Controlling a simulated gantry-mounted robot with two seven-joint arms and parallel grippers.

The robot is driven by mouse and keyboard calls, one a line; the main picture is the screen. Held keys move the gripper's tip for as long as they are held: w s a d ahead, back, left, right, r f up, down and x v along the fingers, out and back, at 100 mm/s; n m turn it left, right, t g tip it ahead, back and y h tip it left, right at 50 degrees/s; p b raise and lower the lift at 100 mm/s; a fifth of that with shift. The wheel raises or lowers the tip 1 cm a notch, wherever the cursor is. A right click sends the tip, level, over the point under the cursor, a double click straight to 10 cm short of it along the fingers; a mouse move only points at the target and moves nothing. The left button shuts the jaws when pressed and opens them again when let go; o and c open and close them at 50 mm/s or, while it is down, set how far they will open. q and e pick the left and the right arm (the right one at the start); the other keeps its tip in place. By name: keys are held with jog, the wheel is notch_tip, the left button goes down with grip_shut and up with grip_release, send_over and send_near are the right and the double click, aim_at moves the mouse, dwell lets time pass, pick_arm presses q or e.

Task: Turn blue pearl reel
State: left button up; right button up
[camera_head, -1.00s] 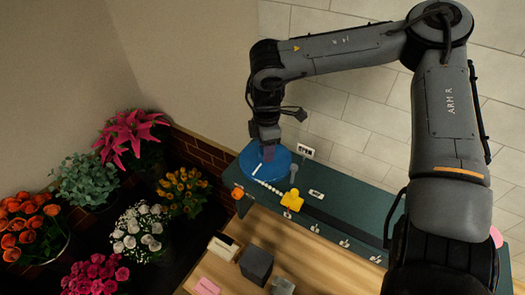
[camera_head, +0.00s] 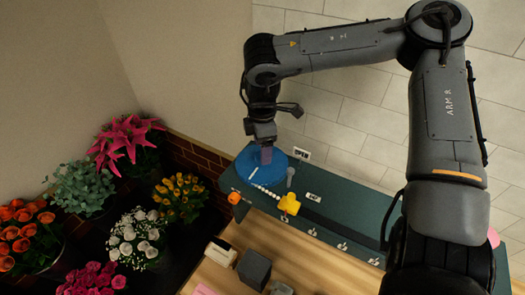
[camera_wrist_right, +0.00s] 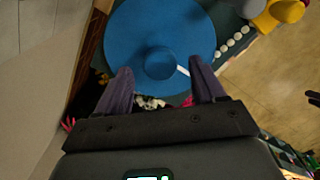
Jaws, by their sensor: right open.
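The blue reel (camera_head: 256,166) lies flat at the left end of the green bench strip. In the right wrist view the blue reel (camera_wrist_right: 165,25) is a disc with a raised round hub (camera_wrist_right: 160,62) and a white mark beside the hub. A row of white pearls (camera_head: 267,191) runs from its edge toward a yellow piece (camera_head: 289,204). My right gripper (camera_head: 265,158) is over the reel, pointing down; in the right wrist view (camera_wrist_right: 162,80) its two fingers are apart on either side of the hub. Whether they touch the reel cannot be told. My left gripper is not in view.
The green strip (camera_head: 345,205) holds a grey peg (camera_head: 291,176), small labels and several hooks. An orange knob (camera_head: 234,198) is at its left end. A dark grey block (camera_head: 254,269) sits on the wooden table. Potted flowers (camera_head: 80,187) stand at the left.

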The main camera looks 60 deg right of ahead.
notch_tip(320, 180, up, 9)
jog(key=shift+b, duration=0.45)
jog(key=shift+f, duration=0.1)
